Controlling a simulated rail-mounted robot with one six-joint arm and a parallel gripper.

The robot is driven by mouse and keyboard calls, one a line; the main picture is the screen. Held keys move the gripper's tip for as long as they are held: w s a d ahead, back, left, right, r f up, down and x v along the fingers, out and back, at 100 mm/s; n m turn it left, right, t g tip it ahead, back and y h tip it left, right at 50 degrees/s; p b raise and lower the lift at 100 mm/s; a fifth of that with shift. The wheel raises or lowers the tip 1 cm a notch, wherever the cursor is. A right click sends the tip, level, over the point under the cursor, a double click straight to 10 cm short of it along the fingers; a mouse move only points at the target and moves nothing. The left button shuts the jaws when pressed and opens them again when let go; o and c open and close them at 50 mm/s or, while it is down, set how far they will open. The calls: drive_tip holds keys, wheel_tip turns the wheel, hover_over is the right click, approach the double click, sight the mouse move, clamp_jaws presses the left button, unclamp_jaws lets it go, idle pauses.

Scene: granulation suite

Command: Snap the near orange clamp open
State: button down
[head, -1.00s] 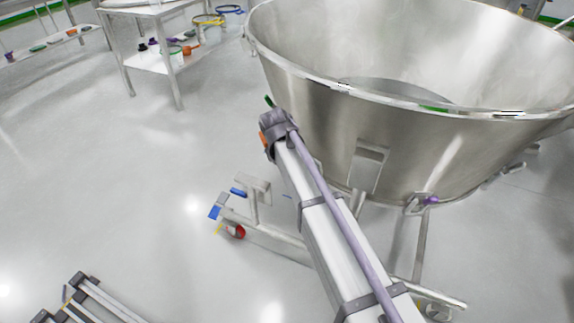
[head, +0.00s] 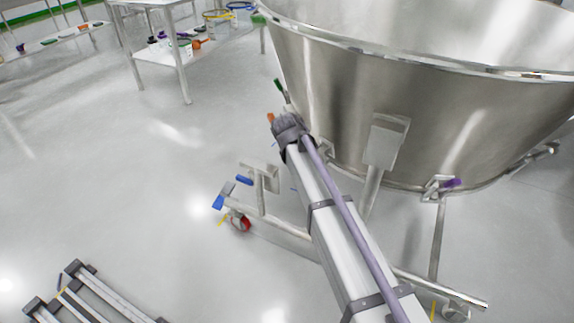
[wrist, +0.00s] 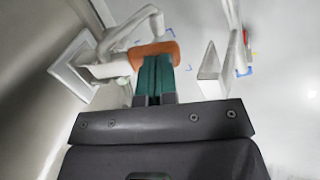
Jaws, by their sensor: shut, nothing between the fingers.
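The near orange clamp shows in the wrist view as a rounded orange handle (wrist: 153,52) on a pale metal bracket. In the head view only a small orange part (head: 270,118) shows, left of my arm's end, by the lower side of the big steel bowl (head: 340,80). My gripper (wrist: 155,66) has green fingers that are shut together and empty. Their tips overlap the lower edge of the orange handle in the wrist view; I cannot tell whether they touch it. In the head view the fingers are hidden at the arm's end.
A green handle (head: 278,84) stands just above the orange part, and a purple clamp (head: 450,184) is at the bowl's lower right. A wheeled frame leg (head: 240,205) with blue and red parts is below left.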

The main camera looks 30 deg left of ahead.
drive_tip(key=shift+s+a+f+b, duration=0.1)
drive_tip(key=shift+f+b, duration=0.1)
drive_tip(key=shift+f, duration=0.35)
drive_tip(key=shift+a+f+b, duration=0.1)
drive_tip(key=shift+f+b, duration=0.05)
drive_tip(key=shift+f, duration=0.35)
drive_tip(key=shift+w+d+r, duration=0.1)
drive_tip(key=shift+w+d, duration=0.1)
drive_tip(key=shift+w, duration=0.05)
drive_tip(key=shift+r, duration=0.15)
drive_tip(key=s+a+r+p, duration=0.2)
drive_tip(key=s+r+p, duration=0.6)
drive_tip(key=r+p, duration=0.2)
drive_tip(key=shift+s+a+r+p, duration=0.25)
drive_tip(key=shift+s+p, duration=0.05)
drive_tip(key=shift+p, duration=0.25)
drive_tip(key=shift+a, duration=0.1)
